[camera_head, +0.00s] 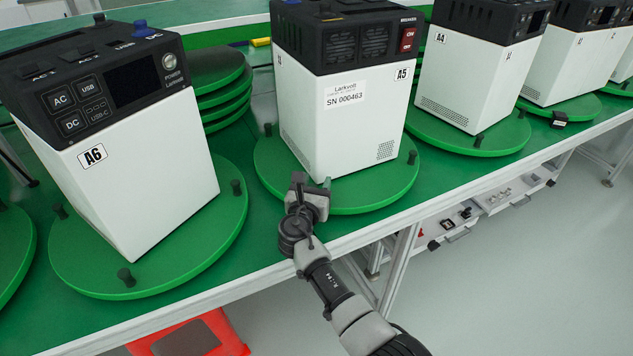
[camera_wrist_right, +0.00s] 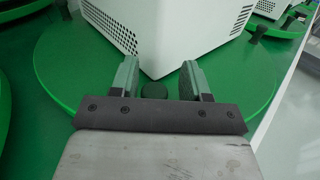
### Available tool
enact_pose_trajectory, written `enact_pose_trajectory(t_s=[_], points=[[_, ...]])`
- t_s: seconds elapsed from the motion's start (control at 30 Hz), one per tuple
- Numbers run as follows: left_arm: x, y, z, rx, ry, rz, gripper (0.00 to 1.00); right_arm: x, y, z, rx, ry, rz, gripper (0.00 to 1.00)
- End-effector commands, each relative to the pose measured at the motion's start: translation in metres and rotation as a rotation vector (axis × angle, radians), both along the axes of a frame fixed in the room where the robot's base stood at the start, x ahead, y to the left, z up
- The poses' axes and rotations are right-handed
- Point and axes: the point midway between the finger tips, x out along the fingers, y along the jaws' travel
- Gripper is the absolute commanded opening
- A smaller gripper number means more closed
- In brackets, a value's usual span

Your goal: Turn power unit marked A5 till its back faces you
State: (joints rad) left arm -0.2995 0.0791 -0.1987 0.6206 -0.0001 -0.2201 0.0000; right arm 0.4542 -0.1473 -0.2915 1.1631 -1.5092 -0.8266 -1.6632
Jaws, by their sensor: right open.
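The power unit marked A5 (camera_head: 350,120) is a white box with a black top, standing on a round green turntable (camera_head: 375,195). The face with its serial label, the A5 mark and a red breaker switch (camera_head: 407,38) is turned towards me, angled a little to the right. A narrower vented face shows on its left. My right gripper (camera_head: 310,185) is at the turntable's near edge, by the unit's bottom corner. In the right wrist view my right gripper (camera_wrist_right: 158,78) is open, with a dark peg (camera_wrist_right: 154,91) between its fingers. My left gripper is out of view.
Unit A6 (camera_head: 140,170) stands on its turntable close on the left. Unit A4 (camera_head: 470,75) stands on the right, with others beyond. Green discs are stacked (camera_head: 222,85) behind. A red stool (camera_head: 190,335) is below the bench. The floor at right is clear.

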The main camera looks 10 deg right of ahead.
Motion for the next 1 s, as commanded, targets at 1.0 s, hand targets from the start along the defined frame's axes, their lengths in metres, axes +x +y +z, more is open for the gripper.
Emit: enact_pose_trajectory(t_s=[1.0], points=[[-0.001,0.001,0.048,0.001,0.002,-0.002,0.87,-0.092,0.049,0.000,0.001,0.000,-0.002,0.46]])
